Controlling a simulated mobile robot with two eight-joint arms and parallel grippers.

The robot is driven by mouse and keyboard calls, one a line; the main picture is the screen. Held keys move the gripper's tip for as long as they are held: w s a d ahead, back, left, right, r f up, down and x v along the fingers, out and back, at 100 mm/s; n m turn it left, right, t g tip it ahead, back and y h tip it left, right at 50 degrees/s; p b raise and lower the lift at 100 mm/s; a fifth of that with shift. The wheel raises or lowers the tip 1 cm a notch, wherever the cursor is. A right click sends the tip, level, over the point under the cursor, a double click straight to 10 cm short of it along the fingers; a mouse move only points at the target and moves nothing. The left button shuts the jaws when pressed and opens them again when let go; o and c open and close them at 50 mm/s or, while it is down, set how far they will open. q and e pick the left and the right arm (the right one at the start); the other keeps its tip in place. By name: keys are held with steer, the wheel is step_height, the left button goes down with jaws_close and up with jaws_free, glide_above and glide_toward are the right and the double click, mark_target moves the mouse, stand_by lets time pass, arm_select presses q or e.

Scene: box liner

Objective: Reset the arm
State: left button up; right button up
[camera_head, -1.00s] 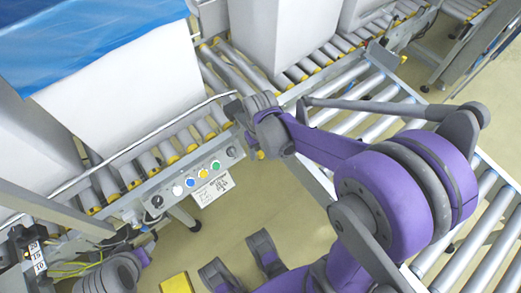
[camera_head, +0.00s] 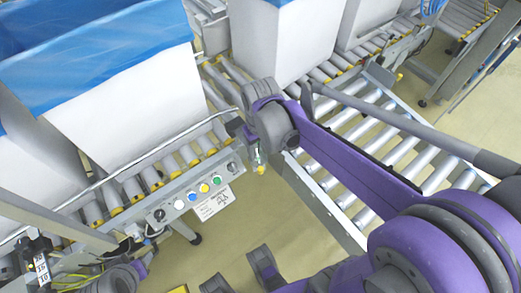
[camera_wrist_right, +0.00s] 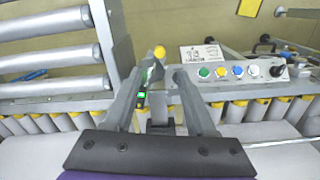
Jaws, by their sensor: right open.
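My right arm (camera_head: 360,165) reaches from the lower right across the head view. Its gripper (camera_head: 250,140) is at the edge of the roller conveyor, just above the button panel, partly hidden by its own wrist. In the right wrist view my right gripper (camera_wrist_right: 165,80) is open, with nothing held between its fingers. A small yellow knob (camera_wrist_right: 160,52) shows near the left fingertip; I cannot tell whether they touch.
White boxes with blue liners (camera_head: 95,65) (camera_head: 285,45) stand on the roller conveyor (camera_head: 160,175). A button panel (camera_head: 200,190), also in the right wrist view (camera_wrist_right: 240,72), is fixed to its side. An empty roller section (camera_head: 350,130) lies right. Floor (camera_head: 225,240) is open below the panel.

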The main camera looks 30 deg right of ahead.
steer(key=shift+r, duration=0.1)
steer(key=s+a+r+n+t+p, duration=0.1)
steer(key=s+a+r+t+p, duration=0.4)
steer(key=r+p, duration=0.5)
steer(key=s, duration=0.2)
steer(key=shift+s+a, duration=0.3)
steer(key=shift+s, duration=0.1)
stand_by(0.5)
